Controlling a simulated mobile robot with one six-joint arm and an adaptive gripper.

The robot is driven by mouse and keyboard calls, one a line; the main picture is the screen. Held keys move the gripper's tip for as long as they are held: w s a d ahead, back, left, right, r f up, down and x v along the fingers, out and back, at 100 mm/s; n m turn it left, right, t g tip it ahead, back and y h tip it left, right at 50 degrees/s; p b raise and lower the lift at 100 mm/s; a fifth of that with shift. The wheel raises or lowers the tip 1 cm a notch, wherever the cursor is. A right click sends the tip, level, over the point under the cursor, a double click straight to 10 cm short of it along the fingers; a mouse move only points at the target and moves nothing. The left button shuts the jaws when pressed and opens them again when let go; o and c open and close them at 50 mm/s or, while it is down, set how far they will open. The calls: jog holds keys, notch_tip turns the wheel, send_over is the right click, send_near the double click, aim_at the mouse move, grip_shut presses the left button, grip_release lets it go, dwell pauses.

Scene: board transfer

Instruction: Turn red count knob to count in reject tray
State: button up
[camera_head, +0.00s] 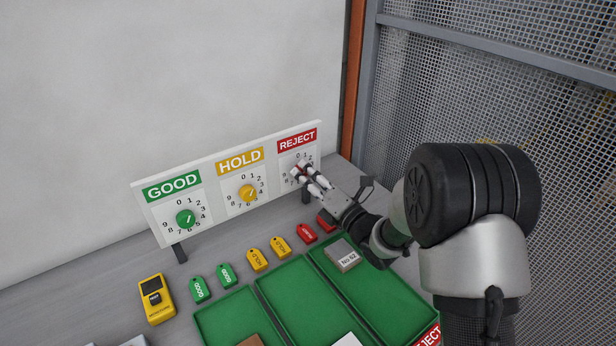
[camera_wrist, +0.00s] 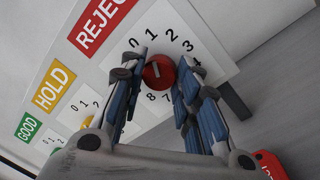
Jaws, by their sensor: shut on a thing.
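The red count knob (camera_wrist: 158,71) sits on the REJECT dial, with numbers around it. My gripper (camera_head: 302,175) reaches the dial from the front right, and its fingers are shut on the knob, one on each side. In the wrist view the knob's face shows between the fingertips with a short white mark; which number it points to is hard to tell. In the head view the fingers mostly hide the knob. The reject tray (camera_head: 397,300) is the rightmost green tray.
The dial panel (camera_head: 225,158) also carries a green GOOD knob (camera_head: 185,217) and a yellow HOLD knob (camera_head: 248,193). Green, yellow and red tags lie in front of it. A yellow meter (camera_head: 156,299) lies at left. A mesh fence (camera_head: 440,75) stands at right.

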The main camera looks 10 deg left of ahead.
jog(key=o, duration=1.1)
jog(key=shift+c, duration=0.2)
jog(key=v, duration=1.2)
